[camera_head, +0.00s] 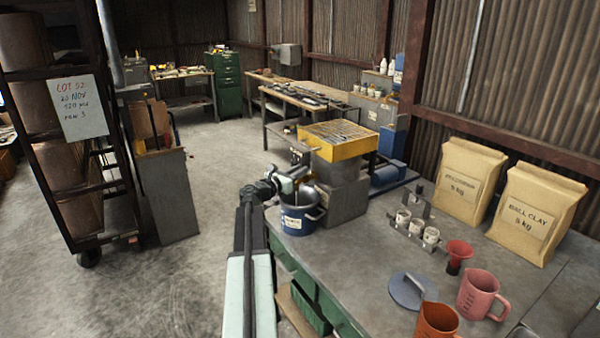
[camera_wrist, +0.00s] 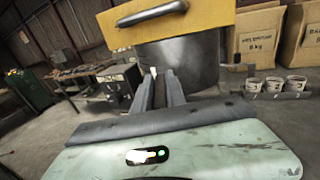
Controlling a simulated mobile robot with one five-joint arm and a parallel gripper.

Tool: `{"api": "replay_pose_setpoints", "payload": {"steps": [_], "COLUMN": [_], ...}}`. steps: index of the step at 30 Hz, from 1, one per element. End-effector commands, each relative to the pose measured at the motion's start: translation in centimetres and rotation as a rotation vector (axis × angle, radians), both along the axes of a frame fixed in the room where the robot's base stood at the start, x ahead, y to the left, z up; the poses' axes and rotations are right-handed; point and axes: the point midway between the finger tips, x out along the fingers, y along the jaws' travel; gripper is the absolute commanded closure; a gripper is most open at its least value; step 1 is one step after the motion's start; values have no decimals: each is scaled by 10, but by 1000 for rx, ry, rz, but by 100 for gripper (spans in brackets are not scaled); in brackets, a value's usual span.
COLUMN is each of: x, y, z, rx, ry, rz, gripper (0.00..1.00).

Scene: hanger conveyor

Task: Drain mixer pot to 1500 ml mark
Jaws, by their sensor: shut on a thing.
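A machine with a yellow top (camera_head: 335,140) and a grey body (camera_head: 347,195) stands at the workbench's far left end. Which part is the mixer pot, and its fill level and any 1500 ml mark, I cannot tell. A blue pot (camera_head: 297,222) with a white label stands below its front. My gripper (camera_head: 306,170) is above the blue pot, at the machine's front. In the wrist view my gripper (camera_wrist: 163,78) is shut on a small pale piece (camera_wrist: 153,71), perhaps a lever tip, in front of the grey round body (camera_wrist: 190,60). The fingers hide most of it.
On the bench (camera_head: 370,255) are a rack of white cups (camera_head: 416,228), a red funnel (camera_head: 458,256), a blue lid (camera_head: 408,290), a pink jug (camera_head: 482,294) and an orange jug (camera_head: 437,320).

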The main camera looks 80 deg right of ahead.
Motion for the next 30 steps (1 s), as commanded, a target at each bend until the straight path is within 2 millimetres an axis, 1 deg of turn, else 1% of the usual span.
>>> {"api": "replay_pose_setpoints", "payload": {"steps": [1, 2, 3, 12, 16, 20, 25, 27, 30], "x": [2, 1, 0, -4, -1, 8, 23, 27, 31], "y": [-2, -3, -3, -3, 4, 22, 53, 62, 68], "z": [1, 1, 1, 1, 1, 1, 1, 1, 1], "rx": [-2, -2, -2, -2, -2, -2, -2, -2, -2], "ry": [3, 3, 3, 3, 3, 3, 3, 3, 3], "rz": [8, 7, 5, -2, -2, 0, 0, 0, -1], "gripper": [81, 73, 62, 62, 62, 62, 62, 62, 62]}}
